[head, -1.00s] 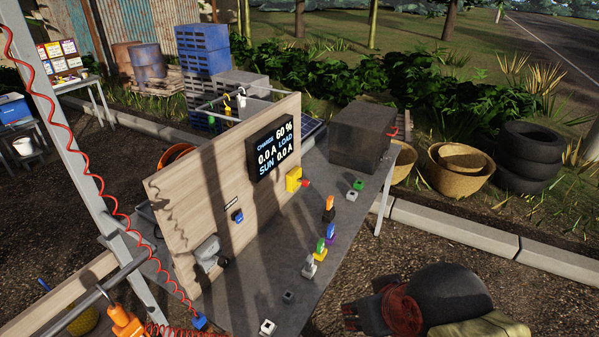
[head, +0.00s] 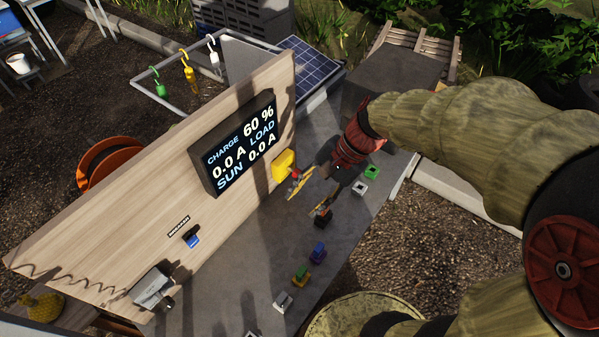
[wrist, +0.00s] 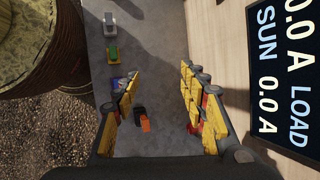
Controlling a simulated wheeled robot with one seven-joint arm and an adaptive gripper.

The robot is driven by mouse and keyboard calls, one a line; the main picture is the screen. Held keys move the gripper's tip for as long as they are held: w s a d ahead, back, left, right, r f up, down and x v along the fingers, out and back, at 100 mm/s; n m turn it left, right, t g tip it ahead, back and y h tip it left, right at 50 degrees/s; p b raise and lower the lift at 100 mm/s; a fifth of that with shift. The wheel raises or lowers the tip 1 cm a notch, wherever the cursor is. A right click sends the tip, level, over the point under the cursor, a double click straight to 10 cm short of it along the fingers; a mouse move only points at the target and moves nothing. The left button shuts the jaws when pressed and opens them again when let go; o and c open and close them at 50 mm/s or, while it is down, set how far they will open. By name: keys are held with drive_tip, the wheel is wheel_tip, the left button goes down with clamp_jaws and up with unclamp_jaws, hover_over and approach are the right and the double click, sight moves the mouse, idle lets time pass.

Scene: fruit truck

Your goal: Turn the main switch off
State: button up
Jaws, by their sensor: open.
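The main switch appears to be the yellow box (head: 284,161) with a red knob (head: 295,174) low on the right end of the wooden panel. My gripper (head: 301,205) is open and empty, just right of the knob and over the grey table. One yellow finger overlaps or lies close to the knob; I cannot tell if they touch. In the wrist view, my gripper (wrist: 160,85) spreads its fingers above the table. A bit of red (wrist: 192,128) shows behind the right finger; the yellow box is hidden there.
The display (head: 240,145) on the panel reads 60 % charge, 0.0 A load and sun. A blue breaker switch (head: 192,238) is lower left. Several coloured connectors, such as a green one (head: 371,171) and a purple one (head: 318,252), stand on the table (head: 250,245).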

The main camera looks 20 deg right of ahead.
drive_tip(key=w+d+f+m+t+y+p, duration=0.25)
drive_tip(key=w+f+m+y, duration=0.35)
drive_tip(key=w+m, duration=0.45)
drive_tip(key=m+t+p, duration=0.3)
drive_tip(key=m+t, duration=0.3)
drive_tip(key=m, duration=0.7)
approach(294, 172)
wheel_tip(294, 172, down, 2)
drive_tip(key=shift+g, duration=0.25)
drive_tip(key=x, duration=0.4)
drive_tip(key=b+x, duration=0.1)
drive_tip(key=x, duration=0.3)
drive_tip(key=shift+w+d+r, duration=0.1)
drive_tip(key=shift+w+d, duration=0.1)
drive_tip(key=shift+w, duration=0.05)
drive_tip(key=c, duration=0.3)
drive_tip(key=c, duration=0.7)
clamp_jaws()
